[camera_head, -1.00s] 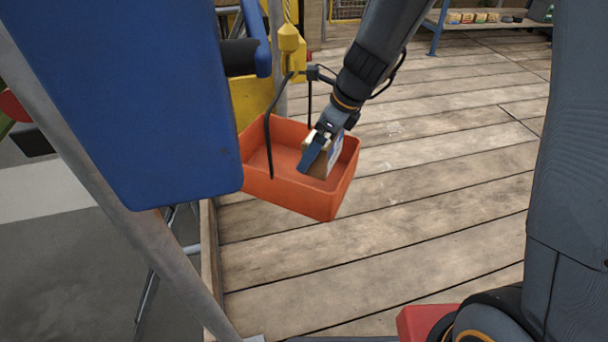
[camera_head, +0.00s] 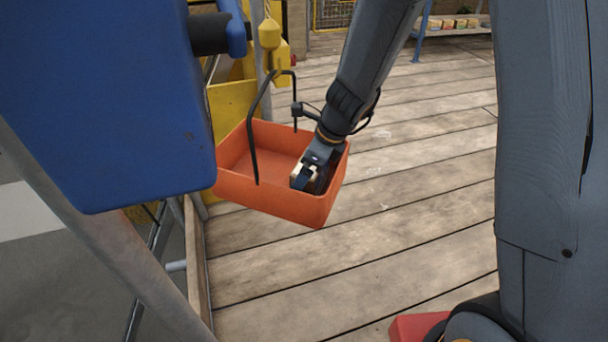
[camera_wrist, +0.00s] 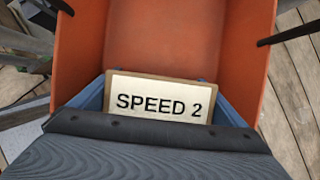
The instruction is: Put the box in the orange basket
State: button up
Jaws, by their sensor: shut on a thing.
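The orange basket (camera_head: 270,205) hangs beside the deck edge by a black handle. It fills much of the wrist view (camera_wrist: 165,45). My gripper (camera_head: 306,182) is inside the right part of the basket, below its rim, pointing down. It is shut on the box, whose pale face marked "SPEED 2" (camera_wrist: 160,100) shows between the two blue fingers in the wrist view. In the head view the box is mostly hidden by my gripper and the basket wall. I cannot tell whether the box touches the basket floor.
A yellow hook (camera_head: 270,35) is above the basket. A large blue panel (camera_head: 110,110) and a grey pole (camera_head: 110,245) stand at the left. A shelf with small boxes (camera_head: 450,23) is at the back.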

jog(key=shift+f, duration=0.1)
jog(key=o, duration=1.2)
jog(key=p+v, duration=0.4)
jog(key=v, duration=0.7)
jog(key=shift+s+d+r, duration=0.15)
jog(key=shift+d+r, duration=0.05)
jog(key=shift+r, duration=0.4)
jog(key=s+d+r+n+h, duration=0.1)
jog(key=s+r+n, duration=0.2)
jog(key=s+n, duration=0.4)
jog(key=s+d+r+n+g+h, duration=0.1)
jog(key=s+d+r+n, duration=0.1)
jog(key=s+n, duration=0.5)
jog(key=s+d+r+n+h, duration=0.1)
jog(key=s+r+n, duration=0.3)
jog(key=n, duration=0.7)
jog(key=shift+s+d+g, duration=0.15)
jog(key=shift+s+g, duration=0.05)
jog(key=shift+s, duration=0.5)
jog(key=shift+s+d+g, duration=0.2)
jog(key=shift+s, duration=0.5)
